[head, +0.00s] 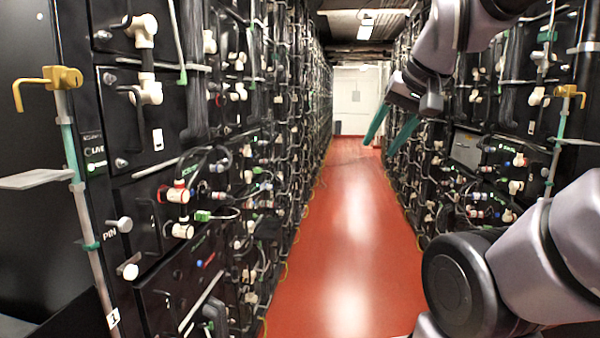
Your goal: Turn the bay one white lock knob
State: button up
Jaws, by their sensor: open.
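The front left rack carries a tag with a 1 (113,318) low on its edge post. A small round white knob (130,271) sticks out of the rack front just above that tag. A greyer knob (122,224) sits higher, beside the PIN label (109,235). Which of the two is the lock knob is not marked clearly. My gripper (380,147) hangs over the aisle, right of centre, with its two teal fingers apart and nothing between them. It is well to the right of both knobs and touches nothing.
Battery racks with cables and white fittings line both sides of the red aisle floor (345,240). A yellow hook (48,82) and a grey plate (36,179) jut from the left post. The aisle is clear to the far white door (350,100).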

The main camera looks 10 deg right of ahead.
aim_at(129, 270)
jog(key=i+l+u, duration=0.7)
jog(key=i+l, duration=0.2)
jog(key=l, duration=0.15)
jog(key=i+l, duration=0.15)
jog(key=l, duration=0.2)
jog(key=i+l+u, duration=0.1)
jog(key=l, duration=0.25)
jog(key=i+l, duration=0.45)
jog(key=l, duration=0.25)
jog(key=i+l+u, duration=0.1)
jog(key=l, duration=0.3)
jog(key=i, duration=0.05)
